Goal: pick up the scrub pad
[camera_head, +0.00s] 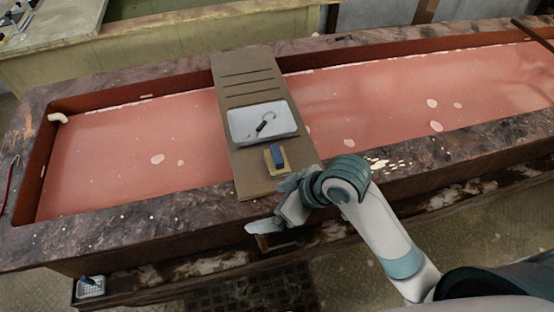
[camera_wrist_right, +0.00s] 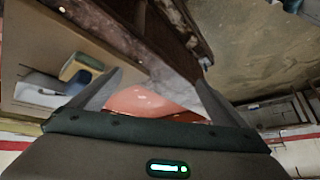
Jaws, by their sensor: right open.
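The scrub pad (camera_head: 275,157), a small block with a blue top part and a pale yellow base, lies on the near part of a brown board (camera_head: 262,184) laid across a trough. It also shows in the right wrist view (camera_wrist_right: 82,68), left of my fingers. My right gripper (camera_head: 258,235) is in front of the trough's near edge, nearer to me than the pad and apart from it. In the right wrist view its two fingers (camera_wrist_right: 163,72) stand wide apart with nothing between them. My left gripper is not in view.
A white tray (camera_head: 240,128) with a dark-handled tool (camera_head: 264,124) sits on the board behind the pad. The long trough holds pinkish liquid (camera_head: 400,105) inside a dark stone rim (camera_head: 150,222). A small white basket (camera_head: 91,289) with something blue is low at the left.

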